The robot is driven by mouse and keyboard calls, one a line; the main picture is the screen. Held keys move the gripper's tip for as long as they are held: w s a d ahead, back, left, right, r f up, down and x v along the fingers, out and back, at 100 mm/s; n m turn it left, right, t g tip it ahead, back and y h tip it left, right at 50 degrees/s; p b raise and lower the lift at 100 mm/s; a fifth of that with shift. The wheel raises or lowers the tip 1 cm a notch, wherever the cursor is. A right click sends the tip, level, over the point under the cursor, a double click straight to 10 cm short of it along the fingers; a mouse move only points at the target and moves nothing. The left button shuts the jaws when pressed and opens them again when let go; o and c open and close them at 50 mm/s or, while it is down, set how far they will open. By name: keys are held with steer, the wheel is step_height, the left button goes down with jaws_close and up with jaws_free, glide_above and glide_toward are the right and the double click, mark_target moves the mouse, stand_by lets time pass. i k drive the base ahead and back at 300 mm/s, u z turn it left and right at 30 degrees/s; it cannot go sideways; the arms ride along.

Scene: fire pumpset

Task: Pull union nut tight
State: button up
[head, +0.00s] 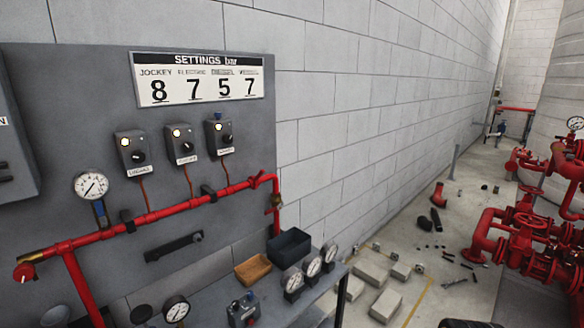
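A red pipe (150,217) runs across the grey panel (75,115). A brass-coloured fitting (276,200) shows where the pipe turns down at its right end, below a red valve handle (262,179). Another brass-coloured section (33,256) is near the pipe's left end. I cannot tell which of these, if either, is the union nut, or how tight it is. My gripper is not in view.
A pressure gauge (91,186) stands on the pipe. The bench (270,313) below holds a dark bin (289,247), a brown tray (253,269) and several gauges. Blocks (385,305) and loose parts lie on the floor at right, near red pumpwork (520,235).

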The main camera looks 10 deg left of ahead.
mark_target(254, 179)
steer(key=u, duration=0.1)
steer(key=i, duration=0.8)
steer(key=u, duration=1.1)
steer(key=i, duration=0.5)
steer(key=u, duration=0.45)
